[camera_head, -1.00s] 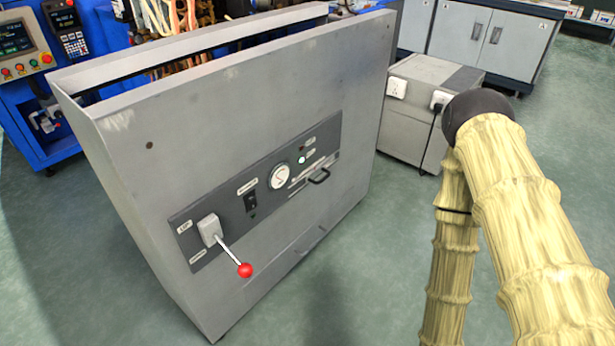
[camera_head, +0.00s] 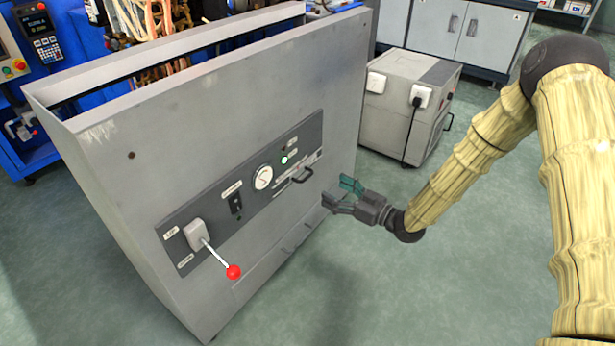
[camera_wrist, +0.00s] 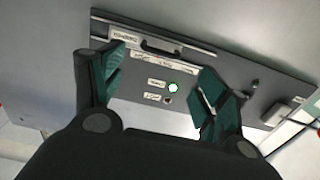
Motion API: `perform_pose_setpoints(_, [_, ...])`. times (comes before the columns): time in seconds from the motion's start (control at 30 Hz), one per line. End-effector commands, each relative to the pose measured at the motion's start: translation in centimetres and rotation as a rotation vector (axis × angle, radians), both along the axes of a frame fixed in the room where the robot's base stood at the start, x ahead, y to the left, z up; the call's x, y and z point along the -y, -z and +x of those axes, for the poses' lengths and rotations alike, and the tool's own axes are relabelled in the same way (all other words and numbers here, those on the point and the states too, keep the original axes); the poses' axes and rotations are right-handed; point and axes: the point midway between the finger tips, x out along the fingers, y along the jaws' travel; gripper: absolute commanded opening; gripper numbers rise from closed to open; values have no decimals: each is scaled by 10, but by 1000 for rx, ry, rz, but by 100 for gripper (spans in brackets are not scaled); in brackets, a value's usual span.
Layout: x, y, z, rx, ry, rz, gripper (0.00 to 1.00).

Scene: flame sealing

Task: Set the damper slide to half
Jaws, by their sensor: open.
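The damper slide is a black handle (camera_head: 302,174) on a slotted track at the right end of the dark control panel (camera_head: 187,217). In the wrist view the handle (camera_wrist: 178,50) shows beyond and between my fingers, beside a light slot strip. My gripper (camera_head: 338,194) is open and empty, to the right of and a little below the handle, apart from it. In the wrist view its teal-padded fingers (camera_wrist: 158,88) are spread wide. The handle is not touched.
A grey box (camera_head: 400,105) with a cable stands behind my arm. The floor in front is clear.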

Motion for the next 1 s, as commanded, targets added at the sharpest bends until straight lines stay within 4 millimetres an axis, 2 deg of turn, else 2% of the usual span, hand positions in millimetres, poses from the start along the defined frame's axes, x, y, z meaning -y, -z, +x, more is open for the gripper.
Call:
perform_pose_setpoints(0.17, [-14,1,10,5,-3,1,74])
perform_pose_setpoints(0.63, [-72,2,52,3,-2,0,74])
perform_pose_setpoints(1.0, [-86,0,63,1,0,0,74])
